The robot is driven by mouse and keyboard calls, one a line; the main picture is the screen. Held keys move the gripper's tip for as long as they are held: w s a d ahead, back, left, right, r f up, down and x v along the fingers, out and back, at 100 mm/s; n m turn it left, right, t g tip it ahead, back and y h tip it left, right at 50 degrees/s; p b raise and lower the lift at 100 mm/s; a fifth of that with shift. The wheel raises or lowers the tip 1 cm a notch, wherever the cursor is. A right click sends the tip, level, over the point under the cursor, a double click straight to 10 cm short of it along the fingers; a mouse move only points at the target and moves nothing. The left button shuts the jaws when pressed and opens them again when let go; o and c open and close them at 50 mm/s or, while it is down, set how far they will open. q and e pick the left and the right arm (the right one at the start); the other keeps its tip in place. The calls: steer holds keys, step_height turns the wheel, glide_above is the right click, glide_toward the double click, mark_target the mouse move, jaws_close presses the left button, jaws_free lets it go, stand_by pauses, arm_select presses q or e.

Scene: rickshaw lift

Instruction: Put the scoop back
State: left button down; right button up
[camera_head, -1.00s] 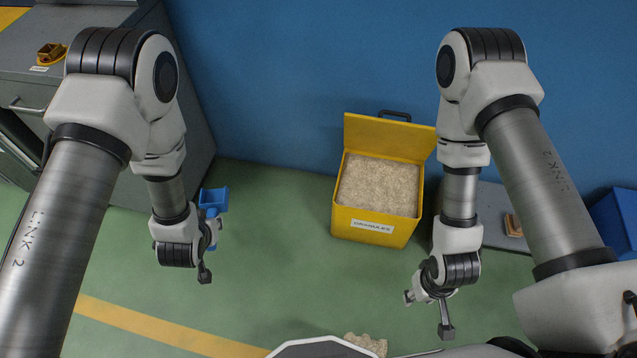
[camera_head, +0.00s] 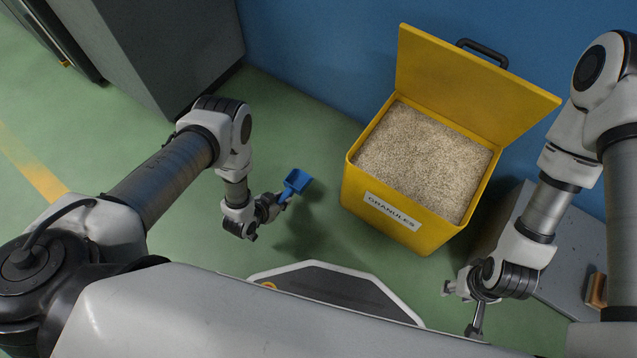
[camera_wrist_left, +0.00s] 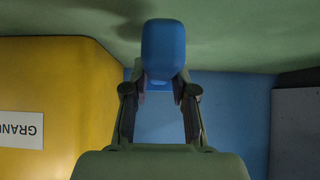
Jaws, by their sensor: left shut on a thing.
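The blue scoop (camera_head: 296,182) is in my left gripper (camera_head: 279,201), held in the air to the left of the yellow bin. In the left wrist view the scoop (camera_wrist_left: 163,50) shows between the fingers of my left gripper (camera_wrist_left: 160,92), which is shut on it. The yellow bin (camera_head: 400,238), labelled GRANULES, stands with its lid (camera_head: 470,85) open and is full of pale granules (camera_head: 425,160). Its side also shows in the left wrist view (camera_wrist_left: 60,75).
A grey cabinet (camera_head: 150,50) stands at the upper left. A blue wall (camera_head: 310,60) is behind the bin. A grey platform (camera_head: 560,250) with a small brown object (camera_head: 596,290) is at the right. Green floor between cabinet and bin is clear.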

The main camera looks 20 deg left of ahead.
arm_select(q)
steer(key=shift+a+f, duration=0.15)
steer(key=shift+f, duration=0.8)
steer(key=w+d+b, duration=0.2)
steer(key=w, duration=0.2)
steer(key=w+d+f+b, duration=0.1)
steer(key=w+d+b, duration=0.1)
steer(key=w, duration=0.3)
steer(key=w+d+b, duration=0.2)
steer(key=w, duration=0.3)
steer(key=shift+f+b, duration=0.15)
steer(key=shift+b, duration=0.15)
steer(key=shift+w+f+b, duration=0.15)
steer(key=shift+f+b, duration=1.3)
steer(key=shift+f, duration=0.45)
steer(key=c, duration=0.9)
jaws_free()
steer(key=shift+r, duration=0.1)
steer(key=shift+c, duration=0.2)
arm_select(e)
step_height(320, 180, down, 10)
steer(key=shift+f, duration=0.1)
